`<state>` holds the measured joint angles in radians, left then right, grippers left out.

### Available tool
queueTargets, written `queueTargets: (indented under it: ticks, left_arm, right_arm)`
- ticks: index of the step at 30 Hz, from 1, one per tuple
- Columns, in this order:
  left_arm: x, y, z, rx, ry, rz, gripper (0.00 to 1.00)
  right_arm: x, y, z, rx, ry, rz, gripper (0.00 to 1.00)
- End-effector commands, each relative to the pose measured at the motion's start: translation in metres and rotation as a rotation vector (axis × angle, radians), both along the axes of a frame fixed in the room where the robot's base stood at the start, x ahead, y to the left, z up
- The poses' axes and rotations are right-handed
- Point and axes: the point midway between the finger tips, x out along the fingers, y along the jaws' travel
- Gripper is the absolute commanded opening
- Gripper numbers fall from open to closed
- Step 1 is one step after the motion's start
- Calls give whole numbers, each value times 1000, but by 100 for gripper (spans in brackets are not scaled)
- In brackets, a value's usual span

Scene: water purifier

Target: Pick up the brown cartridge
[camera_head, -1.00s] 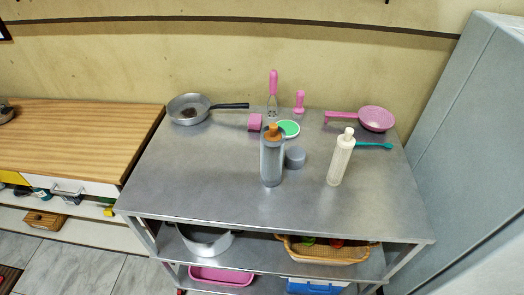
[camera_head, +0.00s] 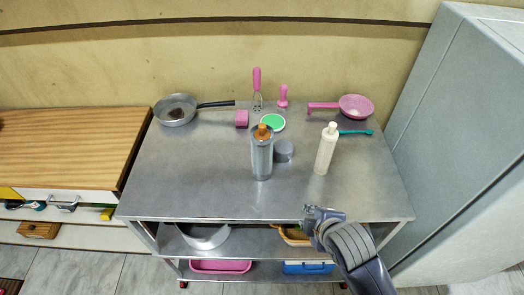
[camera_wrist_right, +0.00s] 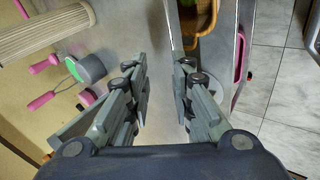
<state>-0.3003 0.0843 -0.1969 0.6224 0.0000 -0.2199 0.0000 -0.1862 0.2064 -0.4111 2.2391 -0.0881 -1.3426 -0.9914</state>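The brown cartridge shows as an orange-brown top (camera_head: 262,132) sticking out of an upright grey, see-through housing (camera_head: 262,160) on the metal table; its lower part is hard to make out. A white cartridge (camera_head: 326,150) stands upright to its right. It seems to be the pale ribbed cylinder in the right wrist view (camera_wrist_right: 45,30). My right gripper (camera_head: 312,212) is near the table's front edge, in front and to the right of the housing. Its fingers (camera_wrist_right: 160,85) are apart with nothing between them. My left gripper is not in view.
A grey cap (camera_head: 283,151) stands beside the housing. A green-topped disc (camera_head: 271,122), pink sponge (camera_head: 242,118), pan (camera_head: 175,110) and pink strainer (camera_head: 355,106) lie behind. A tall grey cabinet (camera_head: 455,120) rises at right. The table's front left is clear.

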Motion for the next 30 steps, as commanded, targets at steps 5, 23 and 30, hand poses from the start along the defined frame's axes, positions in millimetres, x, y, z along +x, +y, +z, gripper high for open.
queueTargets:
  ticks: [5, 23, 30]
  left_arm:
    - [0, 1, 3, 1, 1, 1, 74]
    - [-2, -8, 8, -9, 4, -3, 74]
    - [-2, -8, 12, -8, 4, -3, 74]
  right_arm:
    - [45, 35, 68, -369, -252, 462, 22]
    - [89, 99, 185, -1379, -682, 1214, 22]
    - [120, 108, 173, -1383, -682, 1217, 22]
